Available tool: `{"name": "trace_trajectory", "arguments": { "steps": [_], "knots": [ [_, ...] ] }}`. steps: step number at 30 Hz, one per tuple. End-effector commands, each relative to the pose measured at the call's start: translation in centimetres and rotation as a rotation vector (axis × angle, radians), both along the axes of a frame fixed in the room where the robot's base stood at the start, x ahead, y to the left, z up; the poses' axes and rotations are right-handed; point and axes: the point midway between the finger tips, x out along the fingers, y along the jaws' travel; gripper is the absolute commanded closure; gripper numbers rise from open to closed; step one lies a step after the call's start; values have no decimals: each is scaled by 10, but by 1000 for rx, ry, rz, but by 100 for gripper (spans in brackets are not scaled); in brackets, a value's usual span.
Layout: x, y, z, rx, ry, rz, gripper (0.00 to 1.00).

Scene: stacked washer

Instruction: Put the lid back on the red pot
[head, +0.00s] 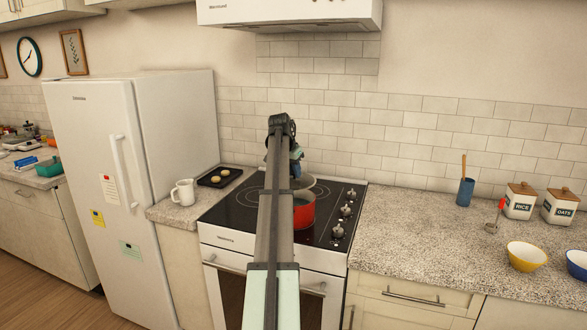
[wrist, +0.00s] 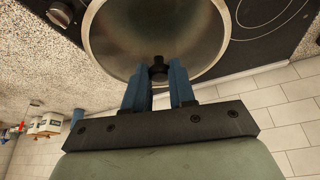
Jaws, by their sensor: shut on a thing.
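The red pot (head: 305,212) stands on the black cooktop in the head view, partly hidden behind my arm. The round metal lid (wrist: 155,35) fills the top of the wrist view, with a dark knob (wrist: 158,70) at its near side. My gripper (wrist: 159,85) has its blue fingers shut on the lid's knob. In the head view, the lid (head: 304,184) shows as a grey disc above and behind the pot's rim, partly hidden by my arm. My gripper (head: 297,160) shows there only in part. I cannot tell whether the lid touches the pot.
The black cooktop (head: 243,208) has knobs on its right. A white jug (head: 183,193) and a dark tray (head: 219,177) stand to the left. A yellow bowl (head: 526,256), canisters (head: 519,201) and a blue utensil cup (head: 465,192) stand on the right counter. The counter (head: 400,225) beside the stove is clear.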

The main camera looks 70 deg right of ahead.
Motion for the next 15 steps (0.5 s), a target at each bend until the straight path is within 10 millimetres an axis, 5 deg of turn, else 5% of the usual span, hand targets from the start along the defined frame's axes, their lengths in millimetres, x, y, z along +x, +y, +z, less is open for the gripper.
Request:
{"name": "trace_trajectory", "arguments": {
  "steps": [15],
  "knots": [
    [0, 1, -37, 0, 0, 0, 100]
  ]
}}
